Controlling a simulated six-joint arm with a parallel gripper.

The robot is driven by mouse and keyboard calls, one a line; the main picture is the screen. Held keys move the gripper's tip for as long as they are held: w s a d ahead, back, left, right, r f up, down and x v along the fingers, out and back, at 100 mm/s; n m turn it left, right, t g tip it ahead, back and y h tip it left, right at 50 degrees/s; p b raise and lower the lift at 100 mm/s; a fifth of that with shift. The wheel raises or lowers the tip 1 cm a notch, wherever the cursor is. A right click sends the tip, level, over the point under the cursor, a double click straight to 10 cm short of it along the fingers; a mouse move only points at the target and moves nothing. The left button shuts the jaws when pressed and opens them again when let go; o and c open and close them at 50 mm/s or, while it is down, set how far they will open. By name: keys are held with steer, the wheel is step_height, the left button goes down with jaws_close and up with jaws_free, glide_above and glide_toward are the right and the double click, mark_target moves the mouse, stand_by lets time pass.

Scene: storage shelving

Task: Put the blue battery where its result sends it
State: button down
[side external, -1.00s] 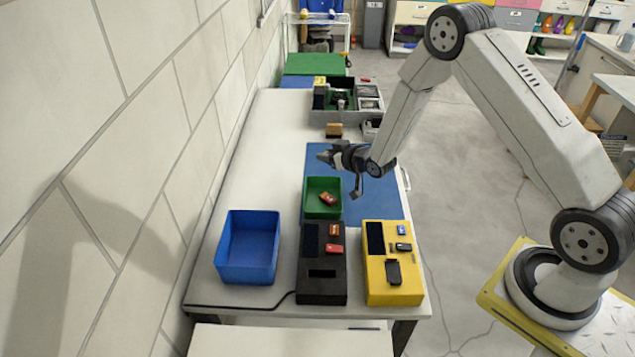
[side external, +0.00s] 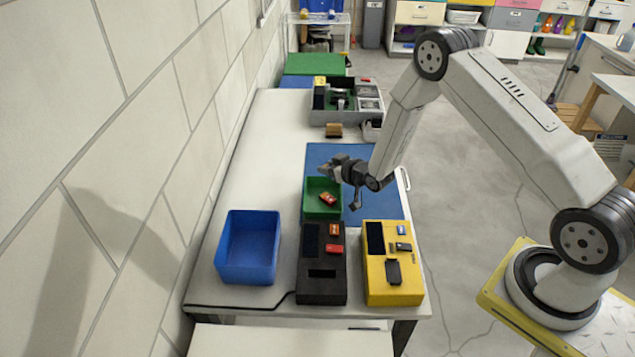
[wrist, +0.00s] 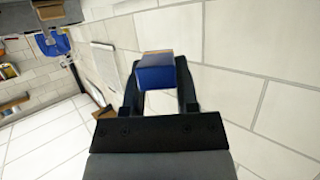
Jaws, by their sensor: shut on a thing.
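My gripper (side external: 331,170) points left above the far end of the green bin (side external: 311,211). In the wrist view my gripper (wrist: 157,84) is shut on the blue battery (wrist: 154,77), a blue block with a tan end between the fingers. In the side view the battery cannot be made out at the gripper. The green bin holds a red-orange battery (side external: 327,199). A blue bin (side external: 232,273) stands to the left; no contents show in it. A black device (side external: 322,289) and a yellow device (side external: 376,292) stand in front, each with a dark screen.
A grey tray of parts (side external: 335,118) stands at the back, with a small brown block (side external: 333,131) in front of it. A blue mat (side external: 389,207) lies under the gripper area. The stone wall (side external: 130,150) runs along the left. The white table's left middle is clear.

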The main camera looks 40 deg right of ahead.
steer(key=shift+f, duration=0.65)
steer(key=shift+c, duration=1.4)
jaws_free()
steer(key=shift+s, duration=0.2)
steer(key=v, duration=0.7)
steer(key=shift+s+r, duration=0.2)
